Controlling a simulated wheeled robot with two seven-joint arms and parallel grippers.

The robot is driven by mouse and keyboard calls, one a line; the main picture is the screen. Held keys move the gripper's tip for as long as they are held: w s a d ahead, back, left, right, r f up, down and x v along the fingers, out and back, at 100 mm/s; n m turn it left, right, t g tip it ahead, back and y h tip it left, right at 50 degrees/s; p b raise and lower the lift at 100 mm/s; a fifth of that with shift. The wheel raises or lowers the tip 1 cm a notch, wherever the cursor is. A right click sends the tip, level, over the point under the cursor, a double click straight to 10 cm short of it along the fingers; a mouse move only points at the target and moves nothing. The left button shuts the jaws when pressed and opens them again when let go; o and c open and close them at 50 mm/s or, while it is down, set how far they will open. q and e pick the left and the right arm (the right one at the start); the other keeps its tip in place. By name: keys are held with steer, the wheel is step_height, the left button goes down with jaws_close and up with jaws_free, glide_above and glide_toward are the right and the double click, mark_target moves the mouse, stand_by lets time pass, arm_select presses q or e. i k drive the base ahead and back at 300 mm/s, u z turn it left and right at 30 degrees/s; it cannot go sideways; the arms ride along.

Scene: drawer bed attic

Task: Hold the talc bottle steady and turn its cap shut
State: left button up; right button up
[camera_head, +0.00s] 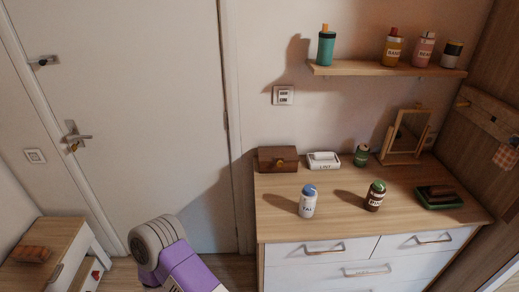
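The talc bottle (307,204) is white with a blue cap (309,190) and a label that seems to read "TAL". It stands upright on the wooden top of the dresser, near the front edge and left of the middle. The cap sits on top of the bottle; I cannot tell how tightly. Neither of my grippers shows in the head view, and nothing touches the bottle. A purple and grey link, which looks like part of my arm, shows at the bottom left of centre, well short of the bottle.
On the dresser (280,227) stand a brown jar with a green cap (375,196), a green jar (361,156), a wooden box (278,159), a white dish (323,161), a mirror (408,134) and a green tray (424,204). A wall shelf (390,69) holds several bottles. Front-left dresser top is clear.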

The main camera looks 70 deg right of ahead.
mark_target(309, 190)
steer(key=i, duration=0.7)
steer(key=z, duration=2.7)
